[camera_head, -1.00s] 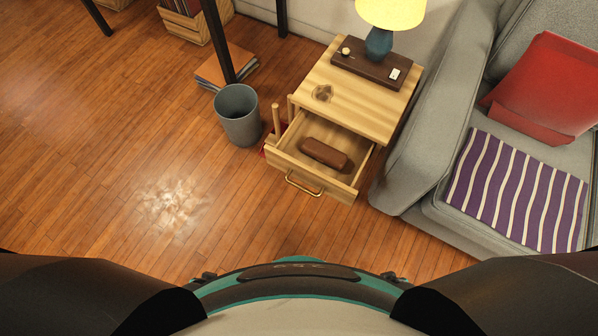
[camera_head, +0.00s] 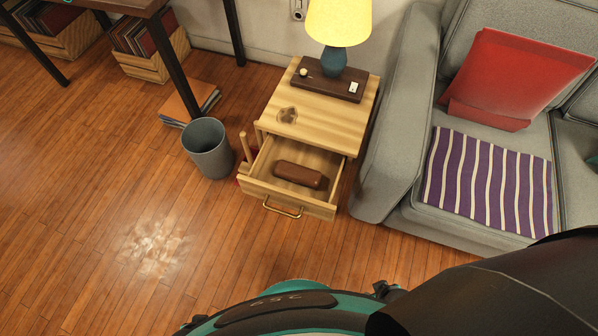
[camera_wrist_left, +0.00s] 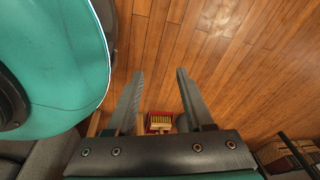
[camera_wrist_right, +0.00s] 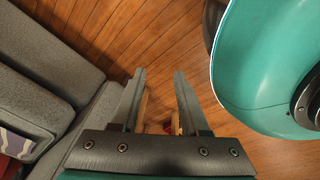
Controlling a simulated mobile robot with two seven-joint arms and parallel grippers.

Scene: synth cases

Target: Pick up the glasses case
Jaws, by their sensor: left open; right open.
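The brown glasses case (camera_head: 300,175) lies in the open drawer (camera_head: 262,190) of a wooden nightstand (camera_head: 335,125) in the head view. Nothing covers it from above. My left gripper (camera_wrist_left: 160,72) shows in the left wrist view, open and empty over the floor. My right gripper (camera_wrist_right: 159,72) shows in the right wrist view, open and empty, with the floor beyond its fingers. Both grippers are well apart from the case. In the head view my right arm enters at the lower right, and no gripper fingers show clearly. The case is not visible in either wrist view.
A lamp (camera_head: 334,62) and a dark brown tray (camera_head: 310,80) stand on the nightstand. A grey bin (camera_head: 208,148) is left of the drawer. A grey sofa (camera_head: 390,120) with a striped purple cloth (camera_head: 487,182) is on the right. The wooden floor (camera_head: 110,200) at left is clear.

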